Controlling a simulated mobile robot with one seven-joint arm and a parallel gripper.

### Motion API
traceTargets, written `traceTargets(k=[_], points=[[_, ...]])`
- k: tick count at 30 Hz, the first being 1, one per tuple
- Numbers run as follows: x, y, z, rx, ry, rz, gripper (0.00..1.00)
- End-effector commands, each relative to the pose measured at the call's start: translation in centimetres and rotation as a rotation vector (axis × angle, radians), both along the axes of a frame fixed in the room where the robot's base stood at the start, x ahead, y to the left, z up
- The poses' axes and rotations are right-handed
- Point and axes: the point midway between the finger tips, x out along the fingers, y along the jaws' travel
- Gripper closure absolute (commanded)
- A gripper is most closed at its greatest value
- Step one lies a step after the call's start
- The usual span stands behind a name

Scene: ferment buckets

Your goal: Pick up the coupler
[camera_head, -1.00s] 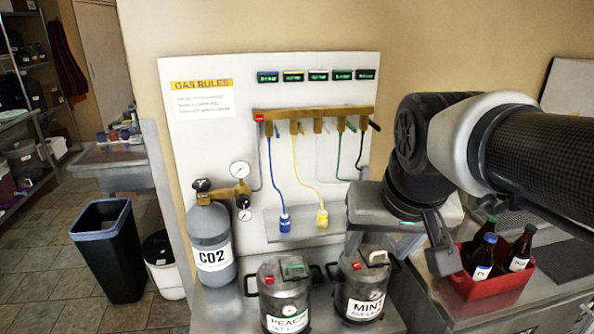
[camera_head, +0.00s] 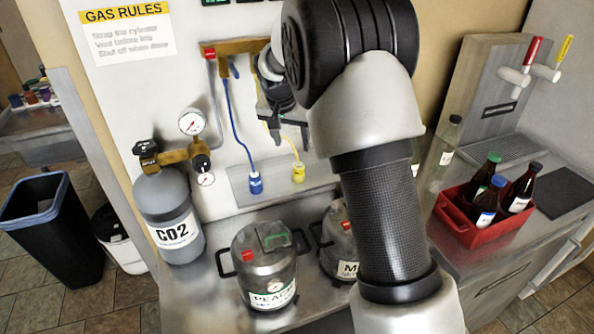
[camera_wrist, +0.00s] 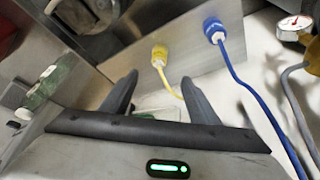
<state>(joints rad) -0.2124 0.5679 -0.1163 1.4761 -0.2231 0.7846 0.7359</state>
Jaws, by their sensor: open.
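My gripper (camera_head: 290,138) is in front of the panel, above the couplers, partly behind my arm. In the wrist view its open fingers (camera_wrist: 160,84) are empty. The yellow coupler (camera_wrist: 159,55) appears beyond the gap between them, apart from both, and the blue coupler (camera_wrist: 213,29) is farther right.
The PEACH keg (camera_head: 265,262) and the MINT keg (camera_head: 340,240) stand below on the metal counter. The CO2 cylinder (camera_head: 170,215) with gauges is at left. A red crate (camera_head: 462,226) of bottles and a clear bottle (camera_head: 440,150) stand at right.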

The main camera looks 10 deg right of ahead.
Motion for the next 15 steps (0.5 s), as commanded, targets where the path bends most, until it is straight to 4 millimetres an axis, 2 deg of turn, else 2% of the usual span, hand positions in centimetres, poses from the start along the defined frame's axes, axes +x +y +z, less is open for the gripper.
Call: traceTargets(k=[9, 15], points=[[2.3, -1.3, -6.6, 0.001, 0.004, 0.001, 0.44], [3.3, -1.8, -9.3, 0.000, 0.002, 0.001, 0.44]])
